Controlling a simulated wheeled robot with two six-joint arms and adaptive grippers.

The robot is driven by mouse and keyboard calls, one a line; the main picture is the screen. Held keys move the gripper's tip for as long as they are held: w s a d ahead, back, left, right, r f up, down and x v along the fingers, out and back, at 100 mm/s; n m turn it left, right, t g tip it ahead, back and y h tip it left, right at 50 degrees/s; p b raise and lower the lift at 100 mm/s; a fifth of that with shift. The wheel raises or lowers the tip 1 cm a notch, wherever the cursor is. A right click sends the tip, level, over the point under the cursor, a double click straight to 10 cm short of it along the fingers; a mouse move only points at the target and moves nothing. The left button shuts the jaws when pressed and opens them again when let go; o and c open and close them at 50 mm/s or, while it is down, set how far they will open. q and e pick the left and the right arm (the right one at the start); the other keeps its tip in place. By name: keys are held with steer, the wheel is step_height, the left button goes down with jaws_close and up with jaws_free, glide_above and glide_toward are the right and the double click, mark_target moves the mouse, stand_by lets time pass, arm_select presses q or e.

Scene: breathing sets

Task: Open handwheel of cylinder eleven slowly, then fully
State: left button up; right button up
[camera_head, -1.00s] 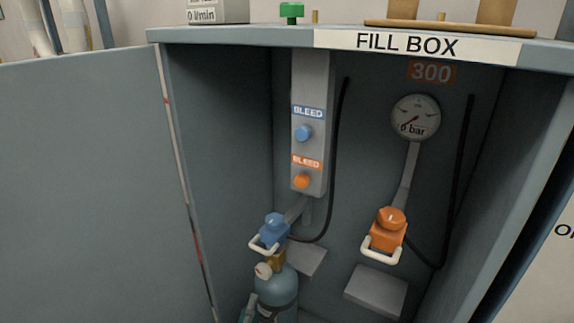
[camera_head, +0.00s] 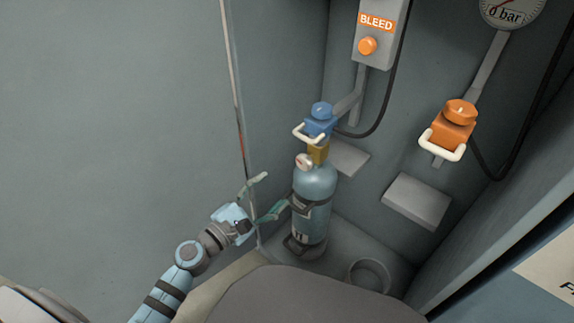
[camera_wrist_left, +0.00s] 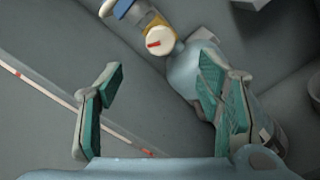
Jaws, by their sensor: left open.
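A light blue cylinder (camera_head: 315,183) stands upright inside the fill box, with a dark label that appears to read 11. Its handwheel (camera_head: 304,161) is a small cream knob with a red mark on the left of the brass valve (camera_head: 318,153). The handwheel also shows in the left wrist view (camera_wrist_left: 160,42), ahead of the fingers. A blue connector with a white handle (camera_head: 319,121) sits on the valve. My left gripper (camera_head: 272,193) is open and empty, left of and below the handwheel, apart from it. One finger is close beside the cylinder; contact cannot be told.
An orange connector (camera_head: 453,128) hangs at the right, above a grey block (camera_head: 417,201). An orange bleed knob (camera_head: 367,46) is on the panel above. An empty ring holder (camera_head: 370,272) is on the box floor. The open door (camera_head: 110,110) bounds the left side.

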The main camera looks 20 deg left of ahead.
arm_select(q)
glide_toward(303, 164)
steer(key=x, duration=0.9)
steer(key=shift+w+d+f+b, duration=0.1)
steer(key=shift+w+b, duration=0.25)
steer(key=shift+b, duration=0.05)
steer(key=shift+w+d, duration=0.15)
steer(key=shift+w, duration=0.15)
steer(key=c, duration=1.2)
arm_select(e)
steer(key=shift+w+a, duration=0.25)
steer(key=shift+w, duration=0.15)
